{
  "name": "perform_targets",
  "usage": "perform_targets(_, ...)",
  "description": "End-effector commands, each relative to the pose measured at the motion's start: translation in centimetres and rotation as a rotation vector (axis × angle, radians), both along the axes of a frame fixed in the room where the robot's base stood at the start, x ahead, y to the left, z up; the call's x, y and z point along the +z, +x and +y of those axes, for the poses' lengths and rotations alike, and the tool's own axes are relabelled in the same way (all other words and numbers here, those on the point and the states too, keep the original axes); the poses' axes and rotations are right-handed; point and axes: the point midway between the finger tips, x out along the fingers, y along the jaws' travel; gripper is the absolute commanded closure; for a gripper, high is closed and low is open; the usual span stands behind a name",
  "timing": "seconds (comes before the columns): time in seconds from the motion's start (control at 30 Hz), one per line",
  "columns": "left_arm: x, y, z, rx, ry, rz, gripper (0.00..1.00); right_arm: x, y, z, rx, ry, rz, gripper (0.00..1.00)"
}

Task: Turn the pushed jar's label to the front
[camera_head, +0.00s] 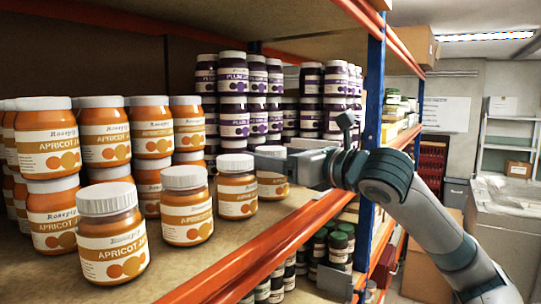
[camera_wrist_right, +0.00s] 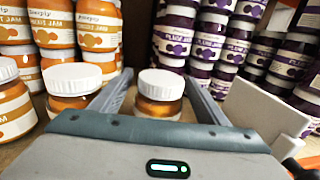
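An apricot jam jar (camera_head: 271,185) with a white lid and orange label stands upright at the right end of the front row, partly hidden by my right gripper (camera_head: 274,160). In the right wrist view the same jar (camera_wrist_right: 160,107) stands between the two fingers, with a gap showing on each side. The gripper is open around it. Only bare orange glass and the top of its label show there, so I cannot tell which way the label faces. A neighbouring apricot jar (camera_head: 237,190) stands just left of it, label showing. My left gripper is not in view.
More front-row apricot jars (camera_head: 187,208) (camera_head: 112,240) stand to the left, with stacked apricot jars (camera_head: 103,138) behind. Stacked plum jars (camera_head: 234,103) stand at the back. The orange shelf edge (camera_head: 262,255) and blue post (camera_head: 373,95) lie near my right arm.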

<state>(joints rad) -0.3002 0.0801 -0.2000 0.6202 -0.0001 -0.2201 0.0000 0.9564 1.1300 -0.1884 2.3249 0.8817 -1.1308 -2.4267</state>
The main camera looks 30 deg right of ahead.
Motion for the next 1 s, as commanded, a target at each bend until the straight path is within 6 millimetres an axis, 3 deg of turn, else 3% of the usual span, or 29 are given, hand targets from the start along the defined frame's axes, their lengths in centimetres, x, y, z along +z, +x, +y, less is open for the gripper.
perform_targets(0.53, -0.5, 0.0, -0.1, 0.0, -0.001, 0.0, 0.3, -0.2, -0.8, -0.2, 0.0, 0.0, 0.001, 0.3)
perform_targets(1.0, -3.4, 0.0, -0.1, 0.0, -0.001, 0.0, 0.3, -0.4, -6.1, -1.6, -0.005, -0.003, -0.001, 0.3)
